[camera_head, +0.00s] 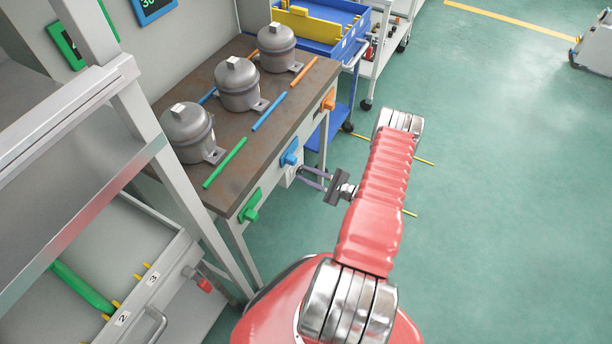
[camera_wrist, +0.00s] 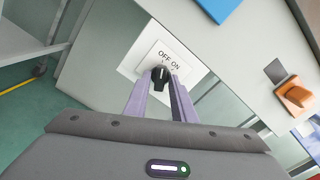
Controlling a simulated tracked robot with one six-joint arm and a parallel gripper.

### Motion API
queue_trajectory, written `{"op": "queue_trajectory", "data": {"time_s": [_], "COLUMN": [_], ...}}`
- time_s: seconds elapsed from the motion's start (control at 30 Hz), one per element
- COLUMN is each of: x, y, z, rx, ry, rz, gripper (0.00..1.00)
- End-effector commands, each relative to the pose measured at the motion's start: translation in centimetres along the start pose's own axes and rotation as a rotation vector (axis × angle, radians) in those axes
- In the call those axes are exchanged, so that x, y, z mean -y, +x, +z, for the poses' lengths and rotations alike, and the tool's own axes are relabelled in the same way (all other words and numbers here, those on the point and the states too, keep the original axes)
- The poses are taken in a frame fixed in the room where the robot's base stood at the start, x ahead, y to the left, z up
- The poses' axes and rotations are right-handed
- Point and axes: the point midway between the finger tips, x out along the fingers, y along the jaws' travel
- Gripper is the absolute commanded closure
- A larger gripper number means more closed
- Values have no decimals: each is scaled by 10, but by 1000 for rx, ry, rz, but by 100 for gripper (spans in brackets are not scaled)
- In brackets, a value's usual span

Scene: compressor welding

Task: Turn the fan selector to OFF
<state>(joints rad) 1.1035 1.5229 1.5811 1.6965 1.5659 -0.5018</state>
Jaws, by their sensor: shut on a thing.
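The fan selector (camera_wrist: 160,75) is a small black knob on a white plate (camera_wrist: 148,58) marked OFF and ON, in the wrist view. A pale mark on the knob points up toward the lettering, but I cannot tell exactly which word it meets. My gripper (camera_wrist: 161,84) has its two grey-purple fingers on either side of the knob, shut on it. In the head view my gripper (camera_head: 301,176) reaches left to the front of the workbench (camera_head: 250,178), and the knob is too small to make out there.
Orange (camera_head: 329,99), blue (camera_head: 289,155) and green (camera_head: 250,208) fixtures sit along the bench front. A blue cart (camera_head: 338,46) is behind, a grey rack (camera_head: 95,130) at left.

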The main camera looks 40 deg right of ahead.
Motion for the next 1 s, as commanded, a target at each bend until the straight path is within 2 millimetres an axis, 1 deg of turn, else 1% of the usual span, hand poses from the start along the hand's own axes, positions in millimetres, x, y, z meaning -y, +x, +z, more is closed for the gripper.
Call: {"op": "queue_trajectory", "data": {"time_s": [0.03,0.3,0.33,0.43,0.77,0.87,1.0], "x": [-2,-3,-3,-3,-1,-1,-1], "y": [-1,0,0,0,-2,-7,-22], "z": [1,2,2,1,0,0,0], "rx": [4,5,5,4,2,1,0], "ry": [2,3,4,4,1,1,1], "rz": [3,4,4,4,2,1,-1], "gripper": [99,99,76,69,69,69,69]}}
